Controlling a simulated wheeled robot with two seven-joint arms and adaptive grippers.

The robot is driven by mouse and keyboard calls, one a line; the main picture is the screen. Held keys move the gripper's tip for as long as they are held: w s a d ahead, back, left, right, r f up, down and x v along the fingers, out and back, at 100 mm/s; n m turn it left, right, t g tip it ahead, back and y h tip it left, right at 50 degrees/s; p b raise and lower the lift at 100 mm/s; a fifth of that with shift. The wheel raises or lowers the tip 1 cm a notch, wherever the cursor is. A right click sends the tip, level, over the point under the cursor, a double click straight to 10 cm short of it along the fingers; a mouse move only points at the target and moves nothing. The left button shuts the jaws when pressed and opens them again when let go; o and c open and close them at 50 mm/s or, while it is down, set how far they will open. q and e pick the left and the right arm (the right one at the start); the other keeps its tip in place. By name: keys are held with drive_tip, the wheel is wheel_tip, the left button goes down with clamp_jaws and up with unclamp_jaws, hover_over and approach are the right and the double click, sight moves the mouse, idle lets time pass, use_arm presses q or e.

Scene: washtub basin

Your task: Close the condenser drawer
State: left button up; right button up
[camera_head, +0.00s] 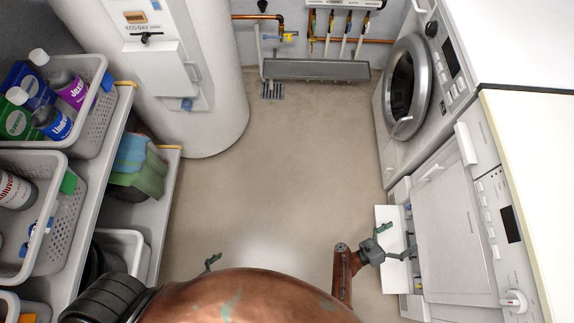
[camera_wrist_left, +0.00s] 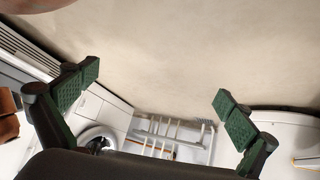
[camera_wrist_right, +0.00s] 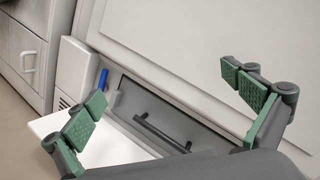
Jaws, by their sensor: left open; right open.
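The white front panel of the condenser drawer (camera_head: 388,222) stands out from the low part of the right-hand white machine (camera_head: 452,222). In the right wrist view, the white panel (camera_wrist_right: 105,145) lies beside a grey recess with a dark bar handle (camera_wrist_right: 160,133) and a blue lever (camera_wrist_right: 102,78). My right gripper (camera_head: 396,241) is open and empty over the panel in the head view. Its fingers (camera_wrist_right: 163,88) spread either side of the handle in the right wrist view, with no contact visible. My left gripper (camera_wrist_left: 157,88) is open and empty above bare floor; only a fingertip (camera_head: 212,262) shows in the head view.
A front-loading washer (camera_head: 405,95) stands beyond the machine. A boiler (camera_head: 195,75) is at the back left. Shelves with baskets (camera_head: 95,120) of bottles line the left. The middle of the floor (camera_head: 280,170) is clear.

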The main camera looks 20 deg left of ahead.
sight(409, 245)
drive_tip(key=f+m+g+h+b, duration=0.1)
drive_tip(key=f+m+g+b, duration=0.1)
drive_tip(key=f+m+b, duration=0.1)
drive_tip(key=s+f+m+g+h+b, duration=0.1)
drive_tip(key=f+m+g+h+b, duration=0.1)
drive_tip(key=f+m+b, duration=0.1)
drive_tip(key=s+f+m+g+h+b, duration=0.1)
drive_tip(key=f+m+g+b, duration=0.1)
drive_tip(key=f+m+b, duration=0.1)
drive_tip(key=shift+s+d+f+m, duration=0.15)
drive_tip(key=shift+f+m, duration=0.65)
drive_tip(key=shift+m, duration=0.5)
drive_tip(key=shift+f+m+g+h+b, duration=0.15)
drive_tip(key=shift+m+g+h+b, duration=0.15)
drive_tip(key=shift+m+g, duration=0.1)
drive_tip(key=shift+s, duration=0.1)
drive_tip(key=shift+d+m, duration=0.3)
drive_tip(key=shift+d, duration=0.1)
use_arm(q)
drive_tip(key=shift+t+h, duration=0.4)
drive_tip(key=shift+t, duration=0.3)
drive_tip(key=w+d+f, duration=0.2)
drive_tip(key=shift+d+f+b, duration=0.1)
drive_tip(key=shift+d+b, duration=0.2)
drive_tip(key=shift+d, duration=0.1)
use_arm(e)
drive_tip(key=x, duration=0.7)
drive_tip(key=shift+a, duration=0.1)
